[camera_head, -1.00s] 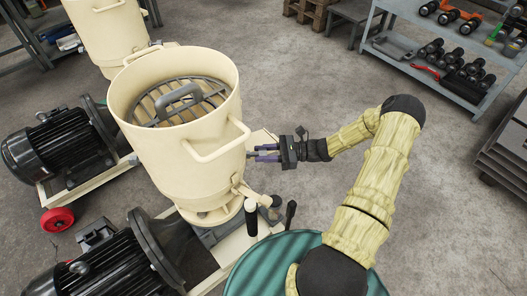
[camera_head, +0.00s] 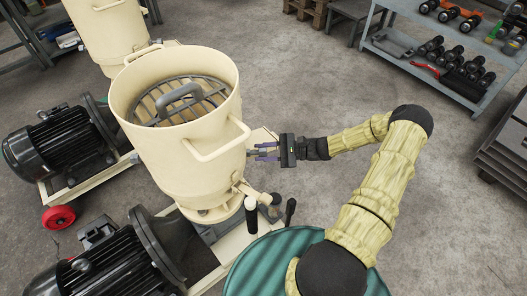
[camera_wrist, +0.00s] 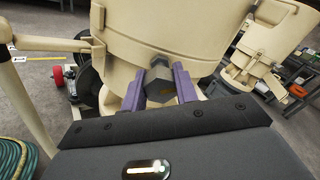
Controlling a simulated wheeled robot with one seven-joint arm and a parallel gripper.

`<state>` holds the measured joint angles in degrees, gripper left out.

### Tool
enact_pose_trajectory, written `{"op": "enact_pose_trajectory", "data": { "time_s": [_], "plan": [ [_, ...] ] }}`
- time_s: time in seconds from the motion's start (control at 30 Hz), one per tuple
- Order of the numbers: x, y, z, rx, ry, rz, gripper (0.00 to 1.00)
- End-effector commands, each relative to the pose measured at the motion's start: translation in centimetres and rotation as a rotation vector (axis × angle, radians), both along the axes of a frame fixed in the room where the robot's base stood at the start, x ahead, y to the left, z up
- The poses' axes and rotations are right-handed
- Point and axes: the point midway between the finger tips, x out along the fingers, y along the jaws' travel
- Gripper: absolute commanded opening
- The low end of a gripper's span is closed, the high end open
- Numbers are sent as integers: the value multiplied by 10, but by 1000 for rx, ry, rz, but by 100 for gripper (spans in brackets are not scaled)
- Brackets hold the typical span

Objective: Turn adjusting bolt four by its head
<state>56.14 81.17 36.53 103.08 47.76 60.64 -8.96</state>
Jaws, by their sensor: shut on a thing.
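The adjusting bolt's dark hex head (camera_wrist: 159,86) shows in the wrist view, on the side of the cream pellet mill drum (camera_head: 180,130). I cannot read a number on it. My gripper (camera_head: 256,152) reaches the drum's right side from the right. In the wrist view its two purple fingers (camera_wrist: 159,88) stand on either side of the hex head and are shut on it. In the head view the bolt is hidden by the drum and fingers.
A handle (camera_head: 217,142) sticks out of the drum above my gripper. A black-knobbed lever (camera_head: 251,204) and a green ribbed drum (camera_head: 265,262) stand below. Black motors (camera_head: 65,140) are at left. A shelf (camera_head: 440,85) with dumbbell-like parts is at upper right. Open floor lies between.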

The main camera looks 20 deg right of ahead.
Motion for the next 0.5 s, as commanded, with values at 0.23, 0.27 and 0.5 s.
{"op": "enact_pose_trajectory", "data": {
  "time_s": [0.23, 0.27, 0.5],
  "plan": [
    [0, -1, -1, -4, -1, -2, 31],
    [0, -1, -1, -4, -2, -2, 37],
    [0, -1, 0, -2, 0, 0, 51]
  ]
}}
